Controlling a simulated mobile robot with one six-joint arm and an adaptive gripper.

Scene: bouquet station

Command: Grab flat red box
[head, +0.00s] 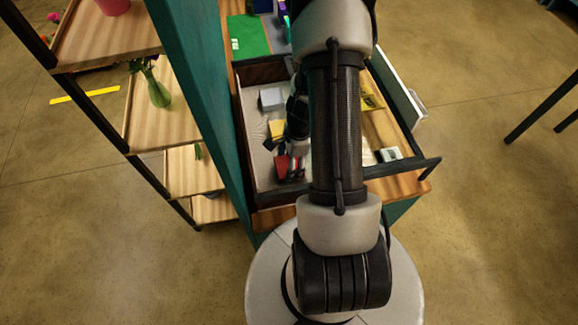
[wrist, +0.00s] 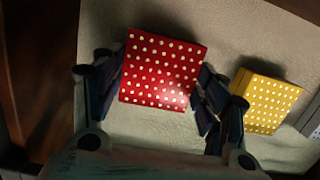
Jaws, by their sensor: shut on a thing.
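The flat red box (wrist: 163,70) with pale dots lies between the two dark fingers of my gripper (wrist: 158,88) in the wrist view. One finger is at its left side and one at its right side, and my gripper is shut on it. In the head view the red box (head: 283,164) shows in the front part of the open drawer, partly hidden by my gripper (head: 293,160). I cannot tell whether it is clear of the drawer floor.
A yellow dotted box (wrist: 266,102) lies close to the right finger. A grey box (head: 271,99) is farther back in the drawer (head: 258,165). Dark drawer walls stand around them. A wooden shelf unit (head: 160,115) with a green vase (head: 157,92) is at the left.

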